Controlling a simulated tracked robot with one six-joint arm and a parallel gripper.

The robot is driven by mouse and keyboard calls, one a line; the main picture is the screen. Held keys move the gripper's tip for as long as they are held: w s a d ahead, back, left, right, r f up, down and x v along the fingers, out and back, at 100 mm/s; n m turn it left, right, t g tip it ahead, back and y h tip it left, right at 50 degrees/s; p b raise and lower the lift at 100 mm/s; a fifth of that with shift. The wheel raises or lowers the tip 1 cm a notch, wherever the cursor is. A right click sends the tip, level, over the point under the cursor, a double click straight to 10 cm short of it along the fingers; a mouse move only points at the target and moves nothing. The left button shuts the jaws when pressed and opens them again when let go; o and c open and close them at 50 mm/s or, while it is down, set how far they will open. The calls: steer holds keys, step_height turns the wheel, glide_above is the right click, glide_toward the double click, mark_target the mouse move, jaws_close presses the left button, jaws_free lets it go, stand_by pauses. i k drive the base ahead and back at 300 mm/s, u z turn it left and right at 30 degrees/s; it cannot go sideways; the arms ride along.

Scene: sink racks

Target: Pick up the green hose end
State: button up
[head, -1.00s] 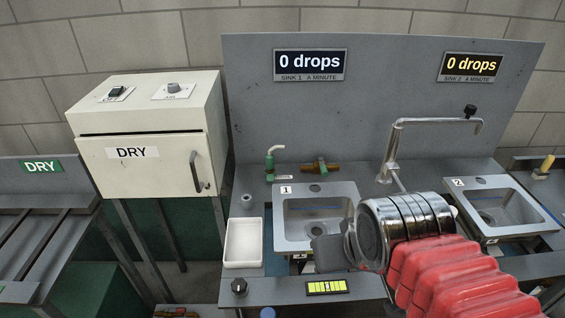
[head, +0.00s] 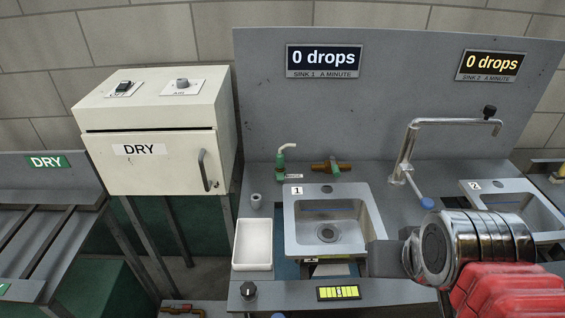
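A green upright fitting with a pale bent tip (head: 282,160), which looks like the green hose end, stands at the back of the counter, behind sink 1 and left of a brass fitting (head: 331,166). A small label lies beside its base. My gripper (head: 385,259) is at the right front edge of sink 1 (head: 291,235), well in front of and to the right of the green fitting. It appears as a dark grey block. Its fingertips cannot be made out, and nothing shows in it.
A tall chrome tap (head: 408,150) with a blue end stands between sink 1 and sink 2 (head: 487,187). A white tray (head: 237,255) lies left of sink 1. A beige DRY cabinet (head: 150,175) stands further left. Sink 1 is empty.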

mark_target(280, 157)
steer(key=k, duration=1.7)
steer(key=u, duration=0.6)
steer(key=i, duration=1.7)
